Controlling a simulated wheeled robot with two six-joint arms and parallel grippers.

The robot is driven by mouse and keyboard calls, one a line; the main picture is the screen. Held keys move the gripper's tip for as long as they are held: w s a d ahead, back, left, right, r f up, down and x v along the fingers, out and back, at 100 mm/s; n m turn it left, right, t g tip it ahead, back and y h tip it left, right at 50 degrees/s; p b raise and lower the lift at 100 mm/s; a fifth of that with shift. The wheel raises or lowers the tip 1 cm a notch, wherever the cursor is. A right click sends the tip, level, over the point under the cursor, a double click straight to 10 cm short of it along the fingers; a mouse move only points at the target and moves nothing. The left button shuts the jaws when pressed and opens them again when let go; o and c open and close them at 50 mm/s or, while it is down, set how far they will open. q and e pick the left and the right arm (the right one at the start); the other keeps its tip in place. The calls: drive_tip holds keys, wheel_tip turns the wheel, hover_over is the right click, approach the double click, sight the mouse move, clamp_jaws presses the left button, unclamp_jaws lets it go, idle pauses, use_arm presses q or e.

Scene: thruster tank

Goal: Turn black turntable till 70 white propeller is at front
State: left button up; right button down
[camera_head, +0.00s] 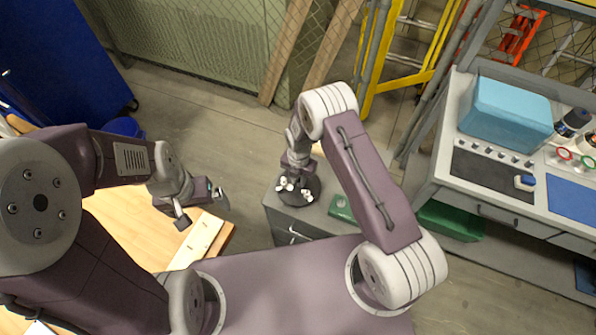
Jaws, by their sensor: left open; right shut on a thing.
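The black turntable (299,201) sits on top of a small grey cabinet near the middle of the view. Several small white propellers (307,196) show on it, on its left side and at its front right. They are too small for me to read any number. My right gripper (293,178) reaches down over the turntable and is shut on part of it, but the wrist and fingers hide the exact contact. My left gripper (202,217) is open and empty, to the left of the turntable, above the wooden table.
The grey cabinet (284,225) has a green item (341,208) on its top, right of the turntable. A wooden table (125,222) with a board lies at the left. A grey workbench (450,185) with a blue box (505,115) stands at the right.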

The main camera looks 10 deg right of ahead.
drive_tip(key=n, duration=0.2)
drive_tip(key=shift+s+f+n, duration=0.1)
drive_tip(key=shift+n, duration=0.2)
drive_tip(key=n, duration=0.3)
drive_tip(key=shift+n, duration=0.3)
drive_tip(key=c, duration=1.4)
unclamp_jaws()
drive_tip(key=shift+o, duration=0.2)
wheel_tip(320, 180, up, 9)
drive_tip(key=p, duration=0.6)
drive_tip(key=shift+r, duration=0.2)
drive_tip(key=shift+f, duration=0.1)
